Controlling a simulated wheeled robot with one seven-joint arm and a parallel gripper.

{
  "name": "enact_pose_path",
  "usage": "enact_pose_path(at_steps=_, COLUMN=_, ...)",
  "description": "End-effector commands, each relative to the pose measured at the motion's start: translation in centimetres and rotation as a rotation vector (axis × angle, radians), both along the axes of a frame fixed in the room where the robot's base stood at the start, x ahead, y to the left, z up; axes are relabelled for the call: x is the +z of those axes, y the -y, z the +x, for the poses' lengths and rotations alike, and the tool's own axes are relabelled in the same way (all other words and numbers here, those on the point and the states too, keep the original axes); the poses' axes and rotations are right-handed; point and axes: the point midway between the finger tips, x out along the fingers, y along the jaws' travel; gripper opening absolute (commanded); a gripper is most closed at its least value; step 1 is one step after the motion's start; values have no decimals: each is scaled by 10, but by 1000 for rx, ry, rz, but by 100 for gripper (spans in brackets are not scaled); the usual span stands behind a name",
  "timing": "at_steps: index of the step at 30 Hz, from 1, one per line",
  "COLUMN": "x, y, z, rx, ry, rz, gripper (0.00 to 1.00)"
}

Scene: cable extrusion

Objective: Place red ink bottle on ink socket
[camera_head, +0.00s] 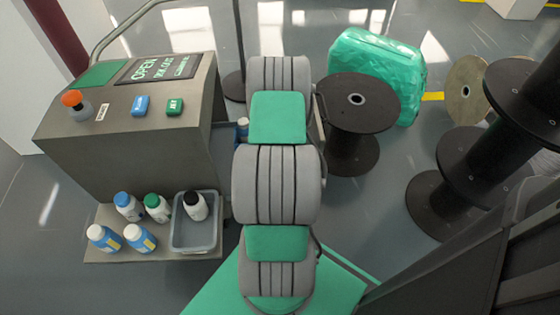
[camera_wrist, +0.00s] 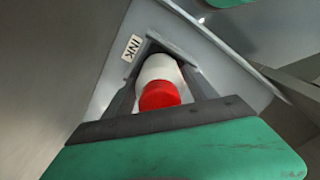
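The red ink bottle (camera_wrist: 160,84) has a white body and a red cap. In the wrist view its cap faces the camera and its body points away, toward a dark opening in a grey surface beside an INK label (camera_wrist: 132,47). My gripper (camera_wrist: 163,70) has a dark finger on each side of the bottle and appears shut on it. How far the bottle's base is seated in the ink socket is hidden. In the head view my arm reaches over the right side of the machine, and it hides the gripper and the red cap.
The grey machine (camera_head: 140,160) has an orange knob and blue and green buttons on top. Several bottles stand on its front shelf (camera_head: 105,255), with one more in a grey tray (camera_head: 195,249). Dark spools (camera_head: 350,122) and a green wrapped bundle (camera_head: 385,60) stand to the right.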

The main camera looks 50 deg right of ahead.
Motion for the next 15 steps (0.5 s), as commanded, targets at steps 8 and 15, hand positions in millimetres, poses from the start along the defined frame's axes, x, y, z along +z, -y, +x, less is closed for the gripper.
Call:
enact_pose_path(at_steps=8, x=0, y=0, z=0, rx=0, ry=0, rz=0, gripper=76)
enact_pose_path(at_steps=15, x=25, y=1, z=1, rx=0, ry=3, rz=-4, gripper=76)
